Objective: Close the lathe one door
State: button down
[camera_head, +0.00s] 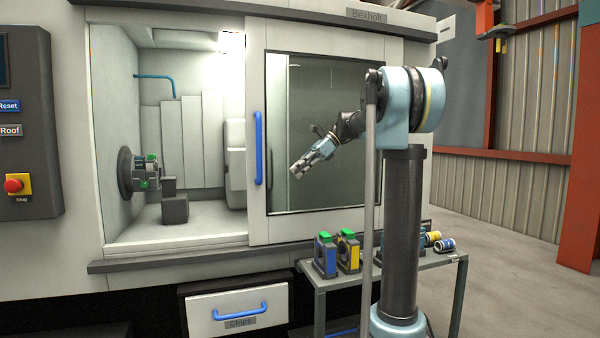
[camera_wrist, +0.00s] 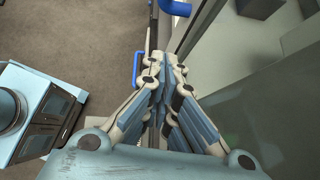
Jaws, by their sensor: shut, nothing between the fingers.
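The lathe door (camera_head: 257,230) is a white sliding panel with a dark window. It stands slid to the right, and the left part of the machine opening is uncovered. Its vertical blue handle (camera_head: 258,148) is on the door's left edge; a blue bar, apparently this handle, shows at the top of the wrist view (camera_wrist: 175,7). My gripper (camera_head: 297,171) is in front of the window, right of the handle and a little lower than its middle, apart from it. In the wrist view my gripper (camera_wrist: 167,64) has its fingers together with nothing between them.
The chuck (camera_head: 127,172) shows inside the opening. Below is a drawer (camera_head: 205,317) marked Chips with a blue handle (camera_head: 240,311). A small table (camera_head: 400,266) with several coloured parts stands under the door's right side. A control panel (camera_head: 30,110) is at left. Open floor lies right.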

aim_at(286, 181)
jog(key=x, duration=0.6)
jog(key=shift+s+a+f, duration=0.1)
jog(key=shift+a, duration=0.05)
jog(key=shift+s+a, duration=0.2)
jog(key=shift+a, duration=0.85)
jog(key=shift+s+a, duration=0.2)
jog(key=shift+a, duration=0.9)
jog(key=shift+d, duration=0.1)
